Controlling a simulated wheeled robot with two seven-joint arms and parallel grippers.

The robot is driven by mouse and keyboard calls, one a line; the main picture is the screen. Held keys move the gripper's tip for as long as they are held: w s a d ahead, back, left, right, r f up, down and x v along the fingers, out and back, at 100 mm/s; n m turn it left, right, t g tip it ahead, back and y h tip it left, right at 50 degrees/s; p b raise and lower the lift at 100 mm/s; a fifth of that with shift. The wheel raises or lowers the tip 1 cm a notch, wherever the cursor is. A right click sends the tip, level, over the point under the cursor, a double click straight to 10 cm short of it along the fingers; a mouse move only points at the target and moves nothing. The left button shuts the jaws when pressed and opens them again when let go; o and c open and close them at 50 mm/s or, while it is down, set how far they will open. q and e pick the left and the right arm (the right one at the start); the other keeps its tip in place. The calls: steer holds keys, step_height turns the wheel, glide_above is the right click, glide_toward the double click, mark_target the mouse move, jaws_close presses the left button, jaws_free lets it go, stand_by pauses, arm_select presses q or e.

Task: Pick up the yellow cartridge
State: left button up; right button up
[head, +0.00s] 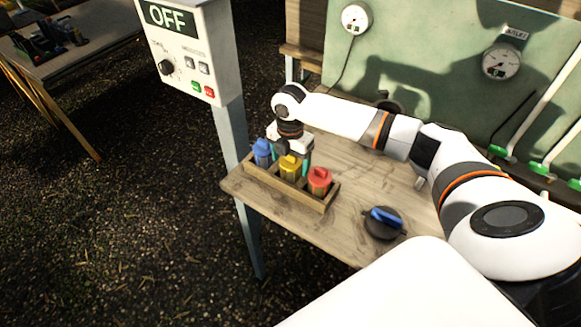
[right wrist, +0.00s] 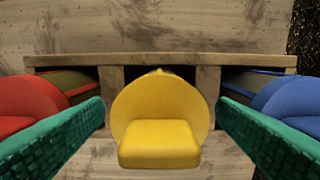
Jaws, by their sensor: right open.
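The yellow cartridge (head: 289,167) stands in the middle slot of a wooden rack (head: 262,184), between a blue cartridge (head: 262,152) and a red cartridge (head: 319,180). My right gripper (head: 292,158) is over the rack at the yellow cartridge. In the right wrist view, the yellow cartridge (right wrist: 160,125) lies between the two green finger pads (right wrist: 160,132), with a gap on each side. The gripper is open and holds nothing. The red cartridge (right wrist: 30,105) is left of it and the blue cartridge (right wrist: 292,103) right. My left gripper is not in view.
The rack sits near the edge of a wooden table (head: 345,165). A dark round knob with a blue handle (head: 383,222) is on the table. A control box reading OFF (head: 185,45) stands on a post at left. A green panel with gauges (head: 430,60) rises behind.

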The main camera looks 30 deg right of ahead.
steer(key=shift+f, duration=0.9)
steer(key=shift+c, duration=0.4)
steer(key=c, duration=1)
steer(key=shift+r, duration=0.1)
step_height(320, 180, up, 10)
steer(key=shift+f+b, duration=0.1)
steer(key=shift+b, duration=0.8)
